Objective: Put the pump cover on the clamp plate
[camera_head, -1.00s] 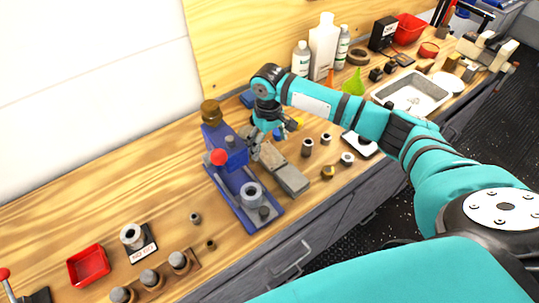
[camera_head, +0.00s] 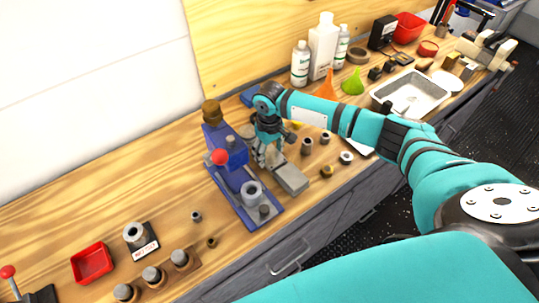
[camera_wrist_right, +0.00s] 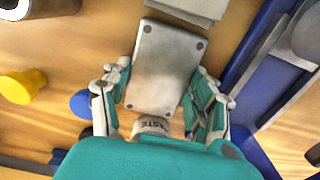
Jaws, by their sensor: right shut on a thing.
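The pump cover, which I take to be the flat grey rectangular plate with dark corner holes (camera_wrist_right: 165,65), lies between the fingers of my right gripper (camera_wrist_right: 160,88). The gripper is shut on its two long sides. In the head view my right gripper (camera_head: 265,160) points down just right of the blue fixture and mostly hides the cover. The clamp plate seems to be this long blue plate (camera_head: 222,181) with a red-knobbed clamp (camera_head: 219,157); its edge shows right in the wrist view (camera_wrist_right: 245,75). I cannot tell the cover's height. My left gripper is not in view.
A grey block (camera_head: 291,180) lies close in front of the gripper. Bushings (camera_head: 307,147) stand to the right; bottles (camera_head: 300,64) and funnels (camera_head: 353,83) stand behind.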

